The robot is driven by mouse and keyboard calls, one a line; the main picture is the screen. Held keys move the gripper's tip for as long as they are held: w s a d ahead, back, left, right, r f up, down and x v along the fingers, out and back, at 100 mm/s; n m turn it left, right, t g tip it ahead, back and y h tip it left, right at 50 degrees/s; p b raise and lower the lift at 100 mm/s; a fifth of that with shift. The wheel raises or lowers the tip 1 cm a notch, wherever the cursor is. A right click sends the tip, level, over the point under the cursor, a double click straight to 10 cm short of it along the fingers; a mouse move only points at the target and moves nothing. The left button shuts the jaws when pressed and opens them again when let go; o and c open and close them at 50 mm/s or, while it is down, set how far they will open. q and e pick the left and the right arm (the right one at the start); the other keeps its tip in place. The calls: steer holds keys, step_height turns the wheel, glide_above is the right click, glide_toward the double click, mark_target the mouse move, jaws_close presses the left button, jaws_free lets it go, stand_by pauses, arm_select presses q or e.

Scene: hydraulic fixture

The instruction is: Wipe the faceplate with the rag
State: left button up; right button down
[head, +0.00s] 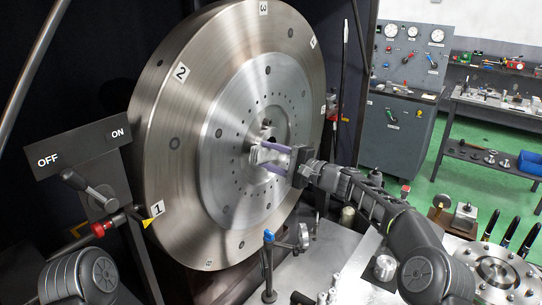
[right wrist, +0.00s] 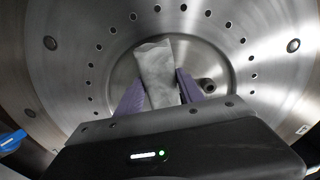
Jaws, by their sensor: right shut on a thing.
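The faceplate (head: 185,130) is a large round brushed-metal disc standing upright, with number labels near its rim, rings of holes and a central hub. It also fills the right wrist view (right wrist: 75,75). My right gripper (head: 268,162) is in front of the disc's centre, its purple fingers pointing at the plate. It is shut on a pale grey-white rag (right wrist: 157,75), which sticks up between the fingers. The rag's tip is close to the hub; I cannot tell whether it touches. My left gripper is not in view.
A lever with a red collar (head: 103,229) stands left of the disc below an OFF/ON sign (head: 85,145). A blue-topped post and a dial gauge (head: 304,236) stand on the metal table before it. A grey control cabinet (head: 400,125) and workbenches are behind right.

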steer(key=shift+w+a+p, duration=0.4)
steer(key=shift+a+p, duration=0.15)
steer(key=shift+p, duration=0.05)
steer(key=shift+d+f+b, duration=0.1)
steer(key=shift+b, duration=0.3)
